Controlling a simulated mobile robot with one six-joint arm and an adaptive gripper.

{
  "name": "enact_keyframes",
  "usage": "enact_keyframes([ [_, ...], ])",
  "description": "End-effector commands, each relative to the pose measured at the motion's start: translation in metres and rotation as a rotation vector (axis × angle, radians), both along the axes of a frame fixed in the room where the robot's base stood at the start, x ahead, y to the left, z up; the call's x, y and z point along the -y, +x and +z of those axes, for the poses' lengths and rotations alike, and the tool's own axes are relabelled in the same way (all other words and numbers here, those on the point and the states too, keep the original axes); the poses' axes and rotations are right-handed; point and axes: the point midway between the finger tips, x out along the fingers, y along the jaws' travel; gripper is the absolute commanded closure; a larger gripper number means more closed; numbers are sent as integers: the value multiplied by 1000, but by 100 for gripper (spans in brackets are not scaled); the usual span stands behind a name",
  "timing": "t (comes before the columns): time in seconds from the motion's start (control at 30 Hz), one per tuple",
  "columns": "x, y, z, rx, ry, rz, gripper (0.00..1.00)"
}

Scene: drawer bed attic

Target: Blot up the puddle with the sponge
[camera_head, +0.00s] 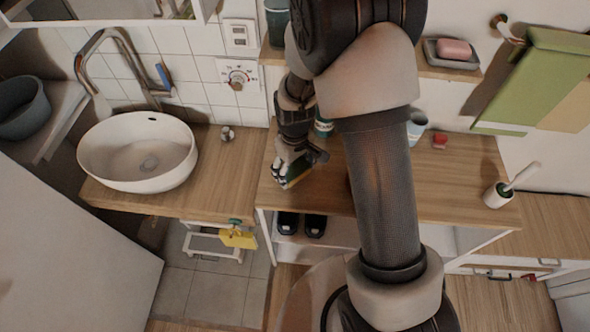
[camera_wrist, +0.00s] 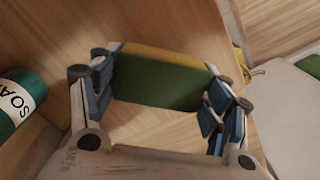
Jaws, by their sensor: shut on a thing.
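The sponge (camera_wrist: 160,78), green with a yellow side, sits between the fingers of my gripper (camera_head: 286,176) in the wrist view. The fingers are shut on its two ends. In the head view the sponge (camera_head: 297,178) shows only as a small green and yellow edge, over the wooden counter (camera_head: 330,190) near its left part. I cannot tell whether it touches the wood. No puddle can be clearly made out; a paler patch of wood shows below the sponge in the wrist view, and my arm hides part of the counter.
A white basin (camera_head: 138,150) stands on the left counter. A cup (camera_head: 416,128) and a brush in a holder (camera_head: 498,194) stand to the right.

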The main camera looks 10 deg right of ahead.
Motion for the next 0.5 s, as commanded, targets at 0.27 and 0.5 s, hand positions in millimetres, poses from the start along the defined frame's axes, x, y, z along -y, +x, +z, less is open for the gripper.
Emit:
enact_keyframes([
  [0.27, -1, 2, 16, 1, 0, -1, 41],
  [0.5, -2, 4, 28, 0, 0, -2, 41],
])
